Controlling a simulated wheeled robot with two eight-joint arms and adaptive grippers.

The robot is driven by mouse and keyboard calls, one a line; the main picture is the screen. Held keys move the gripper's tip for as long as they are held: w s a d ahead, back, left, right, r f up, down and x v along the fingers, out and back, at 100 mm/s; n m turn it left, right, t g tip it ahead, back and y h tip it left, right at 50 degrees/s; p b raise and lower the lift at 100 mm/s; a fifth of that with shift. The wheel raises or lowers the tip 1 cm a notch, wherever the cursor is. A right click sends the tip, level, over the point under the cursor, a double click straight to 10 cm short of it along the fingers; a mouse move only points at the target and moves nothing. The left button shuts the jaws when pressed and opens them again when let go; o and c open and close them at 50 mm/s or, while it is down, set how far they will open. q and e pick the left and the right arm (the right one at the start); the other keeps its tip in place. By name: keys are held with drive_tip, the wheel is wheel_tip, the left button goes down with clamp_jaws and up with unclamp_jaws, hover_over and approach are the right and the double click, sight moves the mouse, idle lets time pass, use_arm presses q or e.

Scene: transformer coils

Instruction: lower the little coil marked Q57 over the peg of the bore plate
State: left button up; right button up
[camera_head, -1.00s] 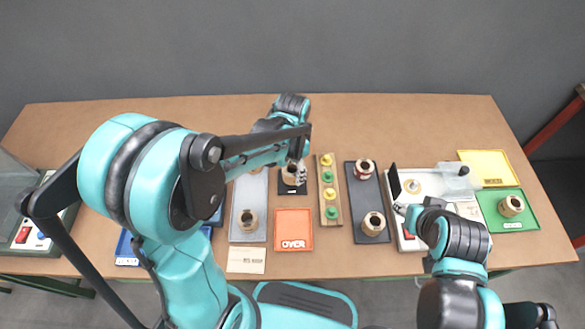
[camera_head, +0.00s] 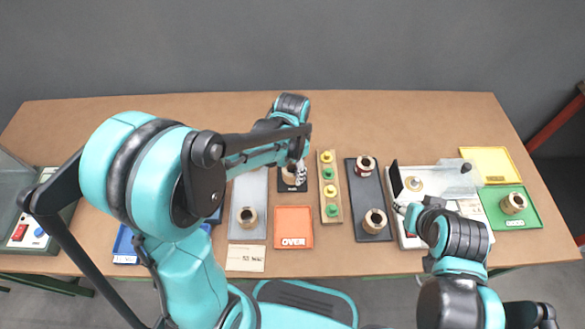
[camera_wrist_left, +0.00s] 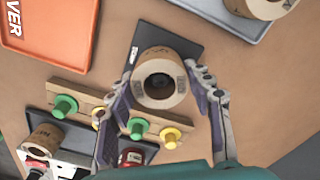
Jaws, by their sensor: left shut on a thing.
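A small tan coil (camera_wrist_left: 161,75) with a dark central hole sits between the two fingers of my left gripper (camera_wrist_left: 165,88) in the left wrist view. The gripper is shut on it; its marking is too small to read. The black bore plate (camera_wrist_left: 178,38) lies beneath the coil, which covers the plate's middle and hides the peg. In the head view the left gripper (camera_head: 297,173) and coil are over the black plate (camera_head: 284,186). Whether the coil touches the plate is unclear. My right gripper (camera_head: 405,208) is at the white device, its fingers too small to judge.
Close by are a grey tray (camera_head: 239,190) with a coil, an orange OVER tray (camera_head: 293,222), a wooden strip (camera_head: 335,208) with yellow and green knobs, and a dark plate (camera_head: 360,201) with two coils. A green tray (camera_head: 527,215) holds another coil. The table's back strip is clear.

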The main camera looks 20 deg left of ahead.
use_arm(q)
drive_tip(key=shift+f, duration=0.15)
drive_tip(key=shift+f, duration=0.15)
drive_tip(key=o, duration=0.8)
drive_tip(key=shift+f+b, duration=0.1)
drive_tip(key=shift+b, duration=0.2)
drive_tip(key=o, duration=0.5)
drive_tip(key=shift+o, duration=0.4)
drive_tip(key=o, duration=0.3)
drive_tip(key=shift+o, duration=0.2)
